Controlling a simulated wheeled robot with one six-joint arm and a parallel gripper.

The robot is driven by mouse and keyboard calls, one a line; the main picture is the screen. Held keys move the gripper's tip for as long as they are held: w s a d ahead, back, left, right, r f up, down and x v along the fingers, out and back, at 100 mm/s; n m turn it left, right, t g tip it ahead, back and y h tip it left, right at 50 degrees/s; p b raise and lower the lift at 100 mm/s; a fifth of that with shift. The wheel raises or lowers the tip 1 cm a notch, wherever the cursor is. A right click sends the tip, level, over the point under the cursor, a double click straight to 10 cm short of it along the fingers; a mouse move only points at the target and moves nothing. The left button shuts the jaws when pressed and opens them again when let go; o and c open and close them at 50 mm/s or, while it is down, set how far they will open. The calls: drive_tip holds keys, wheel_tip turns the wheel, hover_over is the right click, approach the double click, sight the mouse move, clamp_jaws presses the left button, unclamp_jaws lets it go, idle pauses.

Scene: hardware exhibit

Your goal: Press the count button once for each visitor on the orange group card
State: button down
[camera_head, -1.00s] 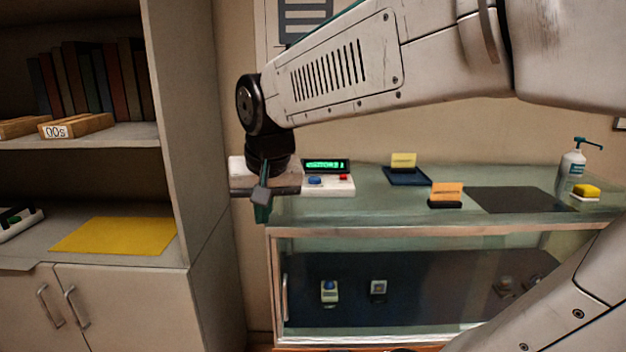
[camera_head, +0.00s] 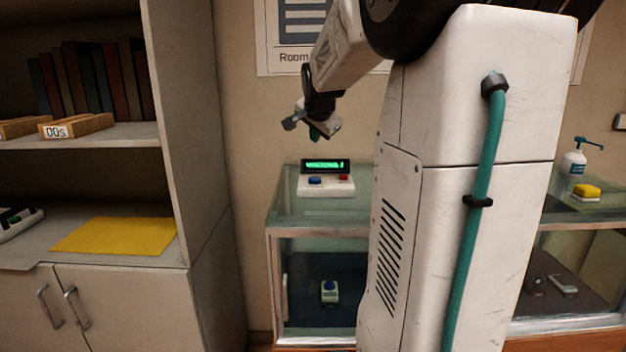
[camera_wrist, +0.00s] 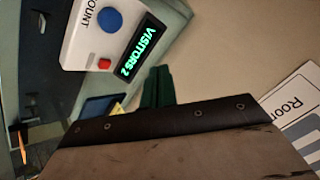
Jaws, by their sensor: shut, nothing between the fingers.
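The white counter box (camera_head: 326,187) stands on the glass case's top at its left end. It has a blue button (camera_head: 315,181), a red button (camera_head: 344,178) and a green-lit display (camera_head: 325,165). In the wrist view the display (camera_wrist: 141,50) reads "VISITORS 2", and "COUNT" is printed by the blue button (camera_wrist: 110,20). My gripper (camera_head: 317,133) is shut and empty, above the box and apart from it; its green fingers (camera_wrist: 158,88) show in the wrist view. The orange card (camera_wrist: 40,152) shows small at the wrist view's left edge, its text unreadable; my arm hides it in the head view.
My arm covers the middle of the glass case (camera_head: 290,228). A shelf unit (camera_head: 190,120) with a yellow sheet (camera_head: 115,236) stands at the left. A wall sign (camera_head: 290,35) hangs behind.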

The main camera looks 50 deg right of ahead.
sight(315, 180)
drive_tip(key=shift+f, duration=0.15)
drive_tip(key=shift+f, duration=4.25)
drive_tip(key=shift+f, duration=0.1)
drive_tip(key=shift+f, duration=0.35)
drive_tip(key=shift+f, duration=0.45)
drive_tip(key=shift+r, duration=0.9)
drive_tip(key=shift+a+r, duration=0.1)
drive_tip(key=shift+r, duration=2.4)
